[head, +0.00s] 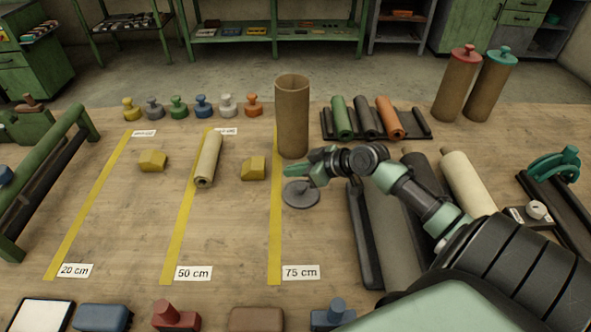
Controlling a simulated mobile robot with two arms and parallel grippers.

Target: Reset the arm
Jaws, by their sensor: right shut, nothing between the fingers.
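My right arm comes in from the lower right. Its gripper (298,180) is shut and empty, low over the table (120,225) beside the 75 cm yellow line. A grey disc with a short stem (301,195) is just below the fingertips; I cannot tell whether they touch it. An open brown cardboard tube (292,115) stands upright right behind the gripper. My left gripper is not in view.
A cream roll (208,160) lies along the 50 cm line between yellow blocks (153,160) (253,168). A black rack (425,131) holds coloured rolls. Two capped tubes (456,85) (490,87) stand at back right.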

